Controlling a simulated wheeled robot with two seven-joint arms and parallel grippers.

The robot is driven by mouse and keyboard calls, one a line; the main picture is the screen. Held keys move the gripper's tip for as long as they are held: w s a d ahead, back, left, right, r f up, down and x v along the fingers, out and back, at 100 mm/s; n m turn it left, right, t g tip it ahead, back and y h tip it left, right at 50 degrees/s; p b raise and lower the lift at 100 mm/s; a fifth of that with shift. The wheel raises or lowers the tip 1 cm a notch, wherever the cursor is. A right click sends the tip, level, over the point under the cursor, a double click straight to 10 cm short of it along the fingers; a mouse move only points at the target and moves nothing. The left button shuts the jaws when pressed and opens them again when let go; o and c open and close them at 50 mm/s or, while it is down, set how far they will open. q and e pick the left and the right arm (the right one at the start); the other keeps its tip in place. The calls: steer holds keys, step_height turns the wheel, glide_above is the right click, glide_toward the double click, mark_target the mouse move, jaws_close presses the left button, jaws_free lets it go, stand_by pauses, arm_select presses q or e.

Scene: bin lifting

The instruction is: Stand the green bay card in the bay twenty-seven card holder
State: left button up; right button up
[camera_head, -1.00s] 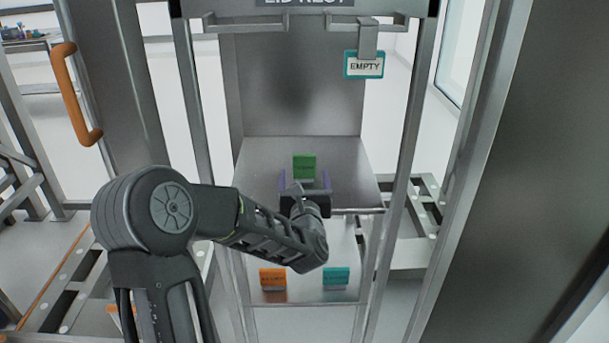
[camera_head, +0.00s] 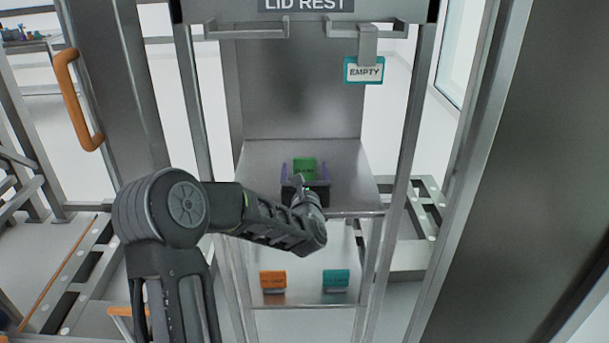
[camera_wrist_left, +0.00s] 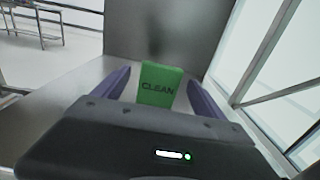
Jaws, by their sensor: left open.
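The green bay card (camera_head: 305,167) stands upright on the upper metal shelf (camera_head: 258,160). In the left wrist view the green card (camera_wrist_left: 161,85) reads "CLEAN". My left gripper (camera_head: 305,168) is open, with its purple fingers on either side of the card; a gap shows on each side in the left wrist view (camera_wrist_left: 160,84). My right gripper is not in view. I cannot make out a label for bay twenty-seven.
An orange card (camera_head: 273,279) and a teal card (camera_head: 336,278) stand on the lower shelf. An "EMPTY" sign (camera_head: 364,70) hangs at the upper right, below the "LID REST" label (camera_head: 308,5). Metal posts flank the shelves. The upper shelf is clear around the card.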

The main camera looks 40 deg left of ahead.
arm_select(q)
steer(key=shift+x, duration=1.45)
steer(key=c, duration=1.6)
step_height(320, 180, up, 10)
steer(key=shift+r, duration=0.1)
steer(key=shift+c, duration=0.2)
